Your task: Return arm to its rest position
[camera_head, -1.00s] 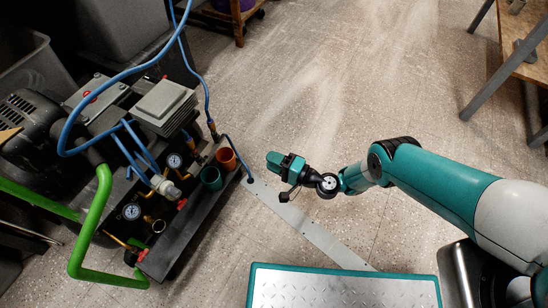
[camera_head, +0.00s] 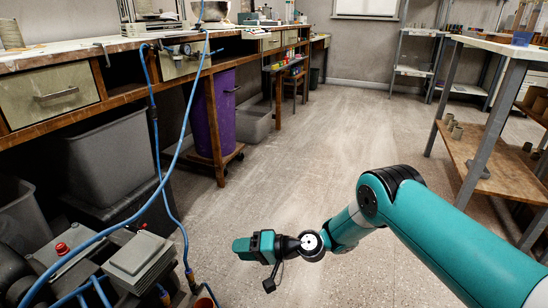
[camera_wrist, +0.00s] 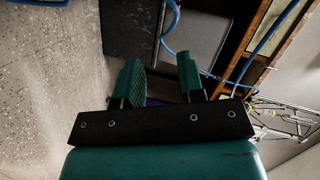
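My gripper (camera_head: 238,246) is at the lower middle of the head view, held out over the floor at the end of my teal and white arm. In the wrist view its two green fingers (camera_wrist: 160,75) stand apart with a gap between them. Nothing is held in the gap. The gripper touches nothing that I can see. My arm reaches in from the lower right with its elbow bent.
A compressor unit (camera_head: 140,256) with blue hoses stands at the lower left. A long wooden workbench (camera_head: 125,88) runs along the left, with grey bins (camera_head: 112,158) and a purple container (camera_head: 213,115) below. A shelf table (camera_head: 487,150) stands right. The floor (camera_head: 310,150) between is clear.

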